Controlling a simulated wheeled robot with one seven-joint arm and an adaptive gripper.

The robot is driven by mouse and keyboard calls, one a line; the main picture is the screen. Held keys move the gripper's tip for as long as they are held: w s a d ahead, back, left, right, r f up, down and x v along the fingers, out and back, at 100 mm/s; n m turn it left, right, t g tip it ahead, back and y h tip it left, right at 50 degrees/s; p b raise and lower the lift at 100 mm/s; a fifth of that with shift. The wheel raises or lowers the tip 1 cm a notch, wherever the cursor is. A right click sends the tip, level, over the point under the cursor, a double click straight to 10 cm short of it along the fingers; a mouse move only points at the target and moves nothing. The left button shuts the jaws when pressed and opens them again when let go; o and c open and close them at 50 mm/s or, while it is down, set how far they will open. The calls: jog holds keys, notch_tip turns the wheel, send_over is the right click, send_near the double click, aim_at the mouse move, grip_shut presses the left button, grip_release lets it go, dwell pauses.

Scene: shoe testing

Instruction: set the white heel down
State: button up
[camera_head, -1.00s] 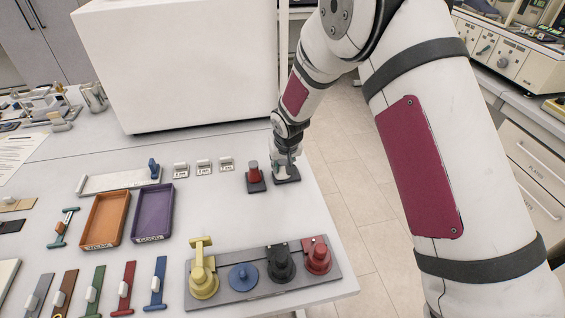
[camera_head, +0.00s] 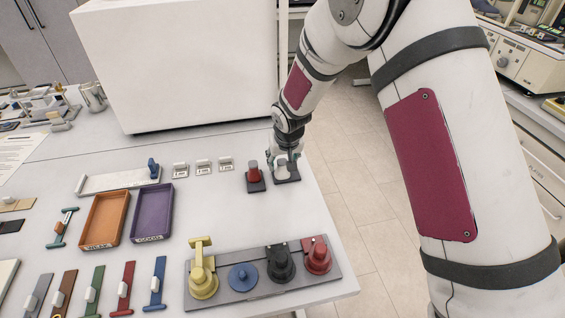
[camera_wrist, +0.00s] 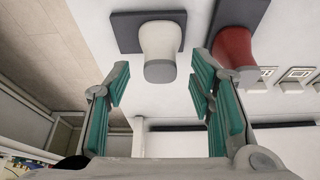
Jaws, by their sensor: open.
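The white heel (camera_wrist: 159,52) stands on a dark square plate (camera_wrist: 122,30) in the wrist view. In the head view the white heel (camera_head: 284,174) is partly hidden by my gripper (camera_head: 287,160), on the dark plate at the table's right edge. My gripper (camera_wrist: 158,88) is open in the wrist view, its teal-padded fingers spread wide with nothing gripped. The heel shows between and beyond the fingertips, with no visible contact.
A red heel (camera_head: 254,175) on its own dark plate stands close to the left, near one finger in the wrist view. Small labelled stands (camera_head: 204,166) lie further left. Orange (camera_head: 88,221) and purple (camera_head: 137,213) trays and a grey stamp rack (camera_head: 225,297) lie nearer. Floor lies right.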

jog(key=s+d+r+m, duration=0.1)
jog(key=s+d+r, duration=0.4)
jog(key=r, duration=0.4)
jog(key=s+d+r+h, duration=0.1)
jog(key=s+d+r, duration=0.5)
jog(key=r, duration=0.3)
jog(key=s+d+r+m, duration=0.1)
jog(key=s+d+r, duration=0.4)
jog(key=r, duration=0.4)
jog(key=s+d+r, duration=0.1)
jog(key=s+d, duration=0.2)
jog(key=s, duration=0.6)
jog(key=s+d+r+t, duration=0.1)
jog(key=s+d, duration=0.3)
jog(key=s, duration=0.4)
jog(key=shift+s+r+m+b, duration=0.3)
jog(key=shift+s+r+m, duration=0.1)
jog(key=shift+r, duration=0.1)
